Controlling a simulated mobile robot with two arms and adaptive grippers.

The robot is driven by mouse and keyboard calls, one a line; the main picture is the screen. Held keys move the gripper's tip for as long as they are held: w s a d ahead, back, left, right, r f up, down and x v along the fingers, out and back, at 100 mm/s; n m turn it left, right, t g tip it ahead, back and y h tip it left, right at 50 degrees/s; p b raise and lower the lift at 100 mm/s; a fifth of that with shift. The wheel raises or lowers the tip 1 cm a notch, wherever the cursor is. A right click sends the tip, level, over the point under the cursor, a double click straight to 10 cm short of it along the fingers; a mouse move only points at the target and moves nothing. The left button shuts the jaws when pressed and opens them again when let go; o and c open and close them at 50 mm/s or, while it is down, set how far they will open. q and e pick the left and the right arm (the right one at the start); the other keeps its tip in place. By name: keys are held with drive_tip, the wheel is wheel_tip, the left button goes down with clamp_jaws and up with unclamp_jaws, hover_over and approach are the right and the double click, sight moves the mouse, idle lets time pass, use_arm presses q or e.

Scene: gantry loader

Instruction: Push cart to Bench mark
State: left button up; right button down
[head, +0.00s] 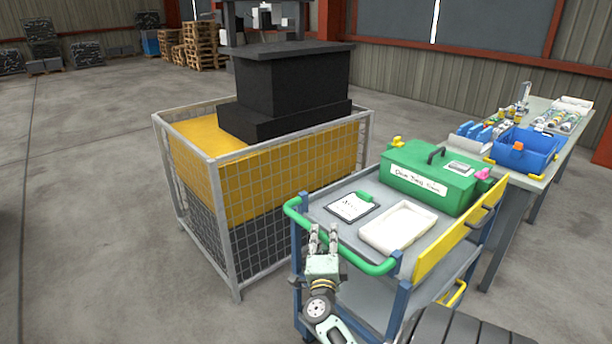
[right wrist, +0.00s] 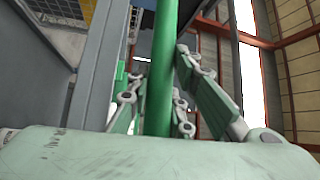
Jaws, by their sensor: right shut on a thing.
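The cart (head: 330,187) stands at the lower right of the head view, with grey shelves, blue posts and a green push handle (head: 372,267) at its near end. On its top are a green case (head: 425,180), a white tray (head: 397,226) and a clipboard (head: 350,206). My right gripper (head: 323,236) is at the handle. In the right wrist view the green handle bar (right wrist: 162,70) runs between the fingers, and the gripper is shut on it. My left gripper is not in view. No Bench mark on the floor can be made out.
A wire mesh cage (head: 225,240) with a yellow and black load stands just left of the cart. A bench (head: 550,122) with a blue bin (head: 525,150) stands behind the cart at right. Pallets (head: 200,45) stand far back. The floor at left is clear.

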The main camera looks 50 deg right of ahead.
drive_tip(key=s+d+b, duration=0.1)
drive_tip(key=d+b, duration=0.1)
drive_tip(key=d, duration=0.4)
drive_tip(key=s+d+b, duration=0.2)
drive_tip(key=d, duration=0.5)
drive_tip(key=s+d+b, duration=0.1)
drive_tip(key=d+b, duration=0.2)
drive_tip(key=d, duration=0.3)
drive_tip(key=shift+s+d+f, duration=0.2)
drive_tip(key=shift+s+f, duration=0.1)
drive_tip(key=shift+s, duration=0.05)
drive_tip(key=shift+s+d+b, duration=0.1)
drive_tip(key=shift+d+b, duration=0.25)
drive_tip(key=shift+d, duration=0.15)
drive_tip(key=shift+r, duration=0.35)
drive_tip(key=c, duration=2)
unclamp_jaws()
drive_tip(key=o, duration=0.4)
drive_tip(key=shift+d, duration=0.25)
drive_tip(key=shift+a, duration=0.1)
